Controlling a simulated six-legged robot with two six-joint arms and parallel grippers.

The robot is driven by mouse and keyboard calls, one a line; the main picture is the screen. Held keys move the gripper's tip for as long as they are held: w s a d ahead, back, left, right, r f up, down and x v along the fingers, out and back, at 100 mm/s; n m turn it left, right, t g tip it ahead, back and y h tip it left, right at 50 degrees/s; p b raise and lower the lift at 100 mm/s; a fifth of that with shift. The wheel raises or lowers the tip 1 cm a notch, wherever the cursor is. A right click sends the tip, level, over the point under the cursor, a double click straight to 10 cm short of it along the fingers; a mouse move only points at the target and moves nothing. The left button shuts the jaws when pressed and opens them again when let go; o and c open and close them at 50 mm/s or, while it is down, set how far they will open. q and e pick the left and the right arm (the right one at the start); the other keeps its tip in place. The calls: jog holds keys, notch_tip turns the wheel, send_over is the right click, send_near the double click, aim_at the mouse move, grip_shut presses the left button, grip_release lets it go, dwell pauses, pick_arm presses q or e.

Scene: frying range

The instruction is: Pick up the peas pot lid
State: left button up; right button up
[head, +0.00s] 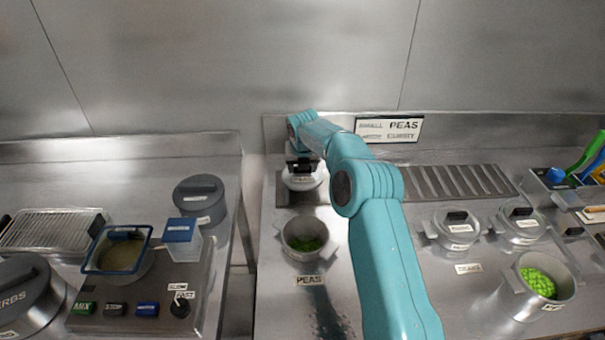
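A round silver lid (303,183) with a small label sits at the back left of the middle counter, on or just above a dark slotted plate. My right gripper (300,163) points down at the top of this lid. The wrist hides the lid's handle, so I cannot tell whether the fingers are around it or how wide they are. An open pot (287,233) with green peas low inside stands in front of the lid, behind a PEAS label (310,281). My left gripper is not in view.
My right arm crosses the middle counter. To its right are two lidded pots (458,229) (520,224) and an open pot of bright green peas (540,284). A gap separates the left counter, with its fryer (124,255) and grey lidded pot (200,199).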

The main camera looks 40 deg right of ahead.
notch_tip(320, 180, up, 8)
notch_tip(320, 180, up, 9)
jog(key=p, duration=0.6)
send_over(302, 175)
jog(key=shift+b, duration=0.3)
